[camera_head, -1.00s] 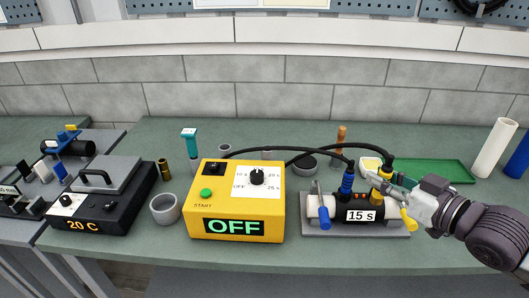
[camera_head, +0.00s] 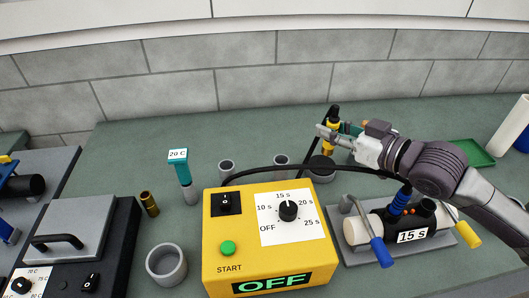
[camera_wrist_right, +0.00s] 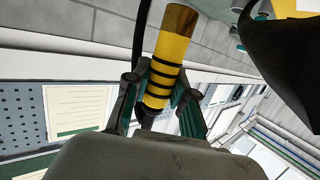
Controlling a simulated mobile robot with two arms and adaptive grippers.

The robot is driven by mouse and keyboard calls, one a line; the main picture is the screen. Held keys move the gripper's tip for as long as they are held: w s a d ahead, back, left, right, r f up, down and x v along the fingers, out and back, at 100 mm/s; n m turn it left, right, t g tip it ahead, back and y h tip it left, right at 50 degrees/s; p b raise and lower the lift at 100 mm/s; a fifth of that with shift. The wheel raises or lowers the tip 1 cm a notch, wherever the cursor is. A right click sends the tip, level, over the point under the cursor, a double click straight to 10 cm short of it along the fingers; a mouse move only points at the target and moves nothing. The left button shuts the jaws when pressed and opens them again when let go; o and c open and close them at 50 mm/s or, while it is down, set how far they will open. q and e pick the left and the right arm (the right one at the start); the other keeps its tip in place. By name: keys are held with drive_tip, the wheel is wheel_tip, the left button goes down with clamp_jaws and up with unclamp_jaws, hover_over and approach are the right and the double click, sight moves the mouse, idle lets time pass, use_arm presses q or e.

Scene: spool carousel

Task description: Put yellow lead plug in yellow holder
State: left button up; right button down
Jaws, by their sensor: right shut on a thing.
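The yellow lead plug (camera_head: 329,146) has dark bands and a brass-coloured end. My right gripper (camera_head: 328,132) is shut on it and holds it behind the black fitting (camera_head: 412,237). In the right wrist view the plug (camera_wrist_right: 167,60) sits between the fingers of the gripper (camera_wrist_right: 157,100), brass end pointing away. No yellow marking shows on either, so I cannot tell which is the yellow holder. My left gripper is out of view.
The yellow control box (camera_head: 222,262) reads OFF. A black cable arches over the box. A dark round pot (camera_head: 322,170) stands near the held plug. A green tray (camera_head: 480,152) lies right.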

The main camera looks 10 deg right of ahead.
drive_tip(key=shift+w+a+f, duration=0.1)
drive_tip(key=shift+w+a, duration=0.1)
drive_tip(key=shift+a, duration=0.05)
drive_tip(key=w+a+f+p, duration=0.1)
drive_tip(key=w+a+f, duration=0.1)
drive_tip(key=f, duration=0.1)
drive_tip(key=w+a+f+p, duration=0.1)
drive_tip(key=w+a+f, duration=0.1)
drive_tip(key=a+f, duration=0.1)
drive_tip(key=w+a+f+p, duration=0.1)
drive_tip(key=w+a+f, duration=0.1)
drive_tip(key=a+f, duration=0.1)
drive_tip(key=shift+w+f+p, duration=0.3)
drive_tip(key=shift+f+p, duration=0.05)
drive_tip(key=shift+f, duration=0.4)
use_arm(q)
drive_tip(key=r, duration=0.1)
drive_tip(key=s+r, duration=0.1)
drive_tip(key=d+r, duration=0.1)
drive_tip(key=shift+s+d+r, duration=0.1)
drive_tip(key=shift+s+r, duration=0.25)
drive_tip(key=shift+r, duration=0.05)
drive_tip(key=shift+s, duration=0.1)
use_arm(e)
drive_tip(key=shift+f, duration=0.15)
drive_tip(key=c, duration=1)
unclamp_jaws()
drive_tip(key=shift+o, duration=0.2)
